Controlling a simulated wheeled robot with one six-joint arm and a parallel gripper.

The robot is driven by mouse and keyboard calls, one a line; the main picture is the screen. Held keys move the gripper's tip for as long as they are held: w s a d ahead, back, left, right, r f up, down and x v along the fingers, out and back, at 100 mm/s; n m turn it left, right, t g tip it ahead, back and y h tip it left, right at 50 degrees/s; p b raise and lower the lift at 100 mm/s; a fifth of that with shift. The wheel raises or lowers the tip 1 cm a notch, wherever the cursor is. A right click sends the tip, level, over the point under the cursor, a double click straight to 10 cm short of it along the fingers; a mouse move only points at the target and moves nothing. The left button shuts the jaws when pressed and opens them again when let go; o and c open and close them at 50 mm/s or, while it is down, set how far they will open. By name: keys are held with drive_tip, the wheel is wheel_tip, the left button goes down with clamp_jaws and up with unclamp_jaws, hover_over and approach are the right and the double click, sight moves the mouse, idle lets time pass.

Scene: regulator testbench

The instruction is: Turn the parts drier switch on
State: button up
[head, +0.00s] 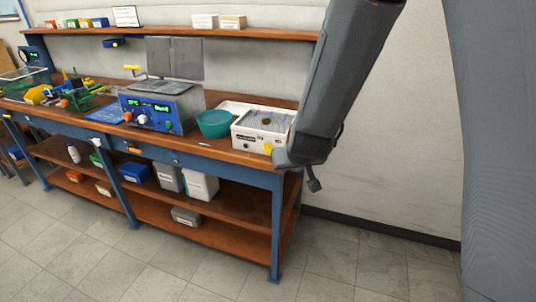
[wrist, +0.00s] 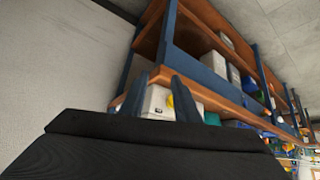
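A white box-shaped unit with a dark grille on top (head: 262,128), likely the parts drier, stands at the right end of the workbench. A yellow part (head: 268,149), possibly its switch, sits low on its front; its setting is too small to tell. My arm overlaps the unit's right side in the head view, where the fingers are not clear. In the wrist view my gripper (wrist: 158,93) has its two fingers apart with nothing held between them. The white unit (wrist: 157,106) shows beyond and between them, with the yellow part (wrist: 171,101) near the right finger.
A teal bowl (head: 214,124) stands left of the white unit. Further left is a blue machine with green displays (head: 160,106). An upper shelf (head: 180,32) runs behind. White boxes (head: 200,185) sit on the lower shelf. The floor (head: 345,265) at the right is clear.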

sight(267, 151)
drive_tip(key=w+a+f+n+t+h, duration=0.1)
drive_tip(key=w+a+f+t+h, duration=0.15)
drive_tip(key=a+t, duration=0.25)
drive_tip(key=w+a+f+n+t+h, duration=0.1)
drive_tip(key=w+a+t+h, duration=0.2)
drive_tip(key=a+t+h, duration=0.15)
drive_tip(key=x, duration=0.2)
drive_tip(key=p+x, duration=0.1)
drive_tip(key=x, duration=0.4)
drive_tip(key=shift+a+f+p, duration=0.15)
drive_tip(key=shift+a+p, duration=0.15)
drive_tip(key=shift+p, duration=0.05)
clamp_jaws()
